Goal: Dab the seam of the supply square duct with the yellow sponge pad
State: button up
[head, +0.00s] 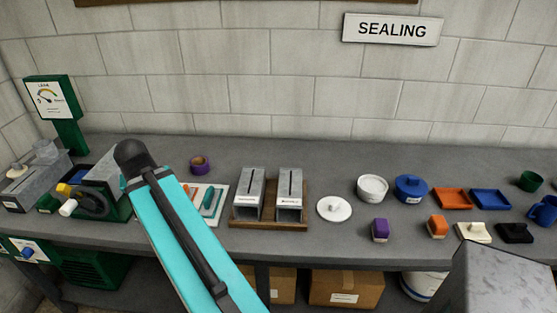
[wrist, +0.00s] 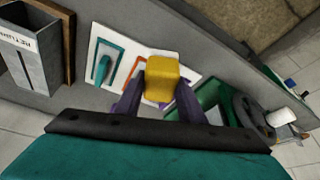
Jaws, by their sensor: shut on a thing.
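My gripper (wrist: 160,92) is shut on the yellow sponge pad (wrist: 164,72) in the wrist view, its purple fingers on either side. The pad is over a white board with coloured outlines (wrist: 135,46). In the head view my arm hides the gripper and the pad. Two grey square ducts with dark slots on top, a left one (head: 249,188) and a right one (head: 290,190), stand on a wooden base (head: 257,221). The left duct's label in the wrist view (wrist: 20,40) appears to read RETURN, upside down. The right duct's label is too small to read.
A teal-handled tool (head: 209,200) lies on the board next to the ducts. A black wheel with a white handle (head: 95,203) stands left of my arm. A white lid (head: 334,208) lies right of the ducts. Pots, trays and coloured pads fill the bench's right end.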

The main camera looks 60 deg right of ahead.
jog(key=s+d+r+m+g+p, duration=0.2)
jog(key=s+d+m, duration=0.5)
jog(key=s+d, duration=0.6)
jog(key=s+d+r+m+g+h+p, duration=0.1)
jog(key=s+d+r+m+p, duration=0.3)
jog(key=s+d, duration=0.9)
jog(key=s+r+m+g, duration=0.1)
jog(key=s+m, duration=0.1)
jog(key=s, duration=0.3)
jog(key=shift+m+g, duration=0.4)
jog(key=shift+f, duration=0.1)
